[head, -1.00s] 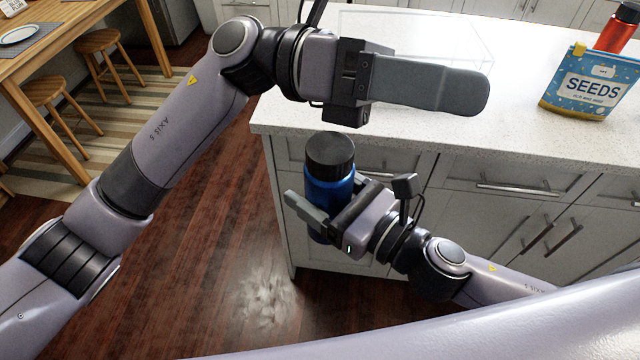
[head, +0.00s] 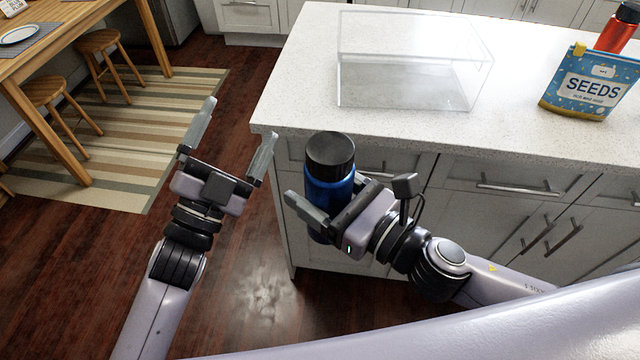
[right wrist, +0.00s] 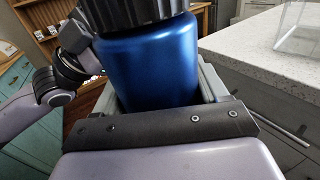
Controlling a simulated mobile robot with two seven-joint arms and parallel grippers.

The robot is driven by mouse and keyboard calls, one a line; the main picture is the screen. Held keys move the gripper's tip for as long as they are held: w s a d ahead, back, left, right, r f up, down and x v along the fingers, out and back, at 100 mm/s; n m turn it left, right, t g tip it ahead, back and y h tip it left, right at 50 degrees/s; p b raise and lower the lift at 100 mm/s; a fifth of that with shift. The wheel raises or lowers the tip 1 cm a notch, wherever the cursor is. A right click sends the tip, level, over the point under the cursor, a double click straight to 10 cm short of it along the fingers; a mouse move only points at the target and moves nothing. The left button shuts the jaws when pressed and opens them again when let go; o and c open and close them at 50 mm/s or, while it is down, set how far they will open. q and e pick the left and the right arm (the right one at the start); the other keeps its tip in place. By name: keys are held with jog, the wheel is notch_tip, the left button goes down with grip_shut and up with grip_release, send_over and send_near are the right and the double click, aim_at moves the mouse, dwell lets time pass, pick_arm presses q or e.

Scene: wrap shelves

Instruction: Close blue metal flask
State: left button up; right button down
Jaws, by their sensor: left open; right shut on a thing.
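The blue metal flask (head: 328,190) is held upright in front of the counter by my right gripper (head: 318,212), which is shut on its body. A black lid (head: 330,154) sits on top of the flask; I cannot tell how tightly. In the right wrist view the blue body (right wrist: 152,65) stands between the fingers, with the ribbed black lid (right wrist: 130,12) cut off by the top edge. My left gripper (head: 236,122) is open and empty, to the left of the flask and apart from it, fingers pointing away from me.
A clear, see-through box (head: 410,75) stands on the white speckled counter (head: 530,140). A blue seeds bag (head: 592,85) and a red bottle (head: 618,32) stand at the right. Wooden stools (head: 105,55) and a striped rug (head: 130,140) are at the left. Open floor lies around my left gripper.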

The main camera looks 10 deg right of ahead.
pick_arm(q)
jog(key=s+a+f+n+g+y, duration=0.1)
jog(key=s+a+f+n+y, duration=0.1)
jog(key=a+f+n+y, duration=0.45)
jog(key=s+a+f+n+g+y, duration=0.2)
jog(key=f+n, duration=0.1)
jog(key=f, duration=0.7)
jog(key=s+a+f+n+g+y, duration=0.1)
jog(key=s+a+f+n+g, duration=0.1)
jog(key=s+f, duration=0.4)
jog(key=s+a+f+n+g+y, duration=0.1)
jog(key=s+a+f+n+g, duration=0.1)
jog(key=s+a+f+g, duration=0.2)
jog(key=s+f, duration=0.3)
jog(key=shift+a+f+n, duration=0.3)
jog(key=shift+n, duration=0.05)
